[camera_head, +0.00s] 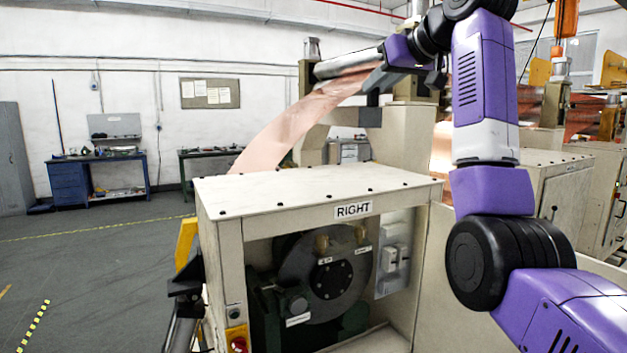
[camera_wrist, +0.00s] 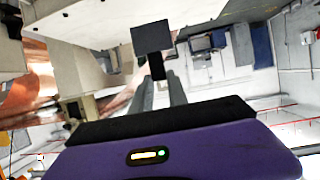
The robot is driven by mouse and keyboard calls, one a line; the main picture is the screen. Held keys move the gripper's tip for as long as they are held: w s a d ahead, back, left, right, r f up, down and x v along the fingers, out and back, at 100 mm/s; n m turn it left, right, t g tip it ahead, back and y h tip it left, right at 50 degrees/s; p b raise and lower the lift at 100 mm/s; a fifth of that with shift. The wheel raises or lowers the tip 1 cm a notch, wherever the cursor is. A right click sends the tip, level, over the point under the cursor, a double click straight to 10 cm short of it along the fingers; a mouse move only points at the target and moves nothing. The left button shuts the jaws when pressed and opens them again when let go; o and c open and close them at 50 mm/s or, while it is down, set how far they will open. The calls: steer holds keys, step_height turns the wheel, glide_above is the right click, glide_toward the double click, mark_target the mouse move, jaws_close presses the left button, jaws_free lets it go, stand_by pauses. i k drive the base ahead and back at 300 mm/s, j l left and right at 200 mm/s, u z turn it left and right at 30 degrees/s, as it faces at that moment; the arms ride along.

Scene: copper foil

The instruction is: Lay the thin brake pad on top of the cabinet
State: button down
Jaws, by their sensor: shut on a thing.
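The thin brake pad is a small dark grey plate (camera_head: 371,117) with a narrow black stem; in the wrist view its square face (camera_wrist: 152,37) lies just beyond the fingertips. My gripper (camera_head: 373,88) is shut on the stem end, and the plate hangs below it in the head view. The wrist view shows both fingers (camera_wrist: 159,78) close on either side of the stem. The cabinet (camera_head: 220,236) is cream with a flat top (camera_head: 300,188) and a "RIGHT" label. The pad appears above and behind the cabinet's back right part, apart from its top.
Small dark bolts line the cabinet top's edges; the top is otherwise bare. A copper foil sheet (camera_head: 290,130) slopes down from a roller behind it. Cream machine posts (camera_head: 402,135) stand behind at right. A blue workbench (camera_head: 100,178) stands far left.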

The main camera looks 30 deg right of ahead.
mark_target(295, 182)
steer(key=i, duration=1.35)
steer(key=j, duration=0.05)
